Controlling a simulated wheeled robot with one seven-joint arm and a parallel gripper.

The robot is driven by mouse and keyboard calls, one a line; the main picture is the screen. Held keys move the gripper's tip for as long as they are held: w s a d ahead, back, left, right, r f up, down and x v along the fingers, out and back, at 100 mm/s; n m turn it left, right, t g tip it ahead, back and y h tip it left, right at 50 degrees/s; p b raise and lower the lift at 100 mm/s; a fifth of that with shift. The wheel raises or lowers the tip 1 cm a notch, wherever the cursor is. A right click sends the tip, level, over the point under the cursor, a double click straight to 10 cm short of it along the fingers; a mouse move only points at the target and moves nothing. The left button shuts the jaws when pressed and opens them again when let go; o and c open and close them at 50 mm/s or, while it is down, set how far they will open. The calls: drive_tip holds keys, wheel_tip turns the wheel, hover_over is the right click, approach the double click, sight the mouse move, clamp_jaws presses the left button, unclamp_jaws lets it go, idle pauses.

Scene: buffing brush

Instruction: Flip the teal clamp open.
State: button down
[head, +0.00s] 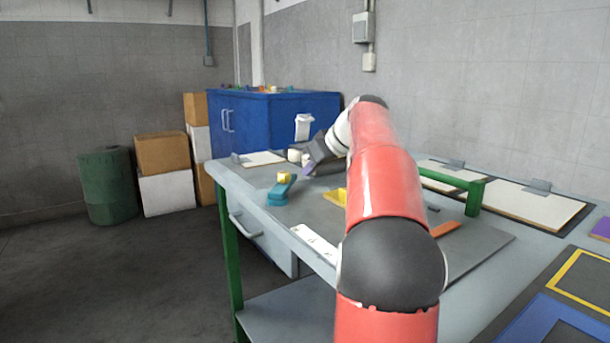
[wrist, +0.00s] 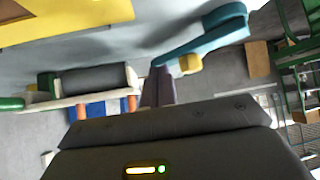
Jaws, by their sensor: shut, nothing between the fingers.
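The teal clamp (head: 278,194) is on the left part of the grey workbench, near its edge, with a yellow piece (head: 284,177) at its top. In the wrist view the teal clamp (wrist: 212,36) reaches from the upper right down towards the fingertips, with the yellow piece (wrist: 190,64) beside it. My gripper (head: 307,169) is just right of the clamp and slightly higher in the head view. Its purple-grey fingers (wrist: 158,72) are shut and empty, with the tips close to the clamp's near end. I cannot tell whether they touch it.
A yellow object (head: 335,195) lies right of the clamp, partly behind my arm. A green bracket (head: 474,196), an orange block (head: 445,229) and flat boards (head: 525,203) are farther right. A blue cabinet (head: 275,115) stands behind. The bench's left edge is close to the clamp.

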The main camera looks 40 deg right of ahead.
drive_tip(key=shift+v, duration=2)
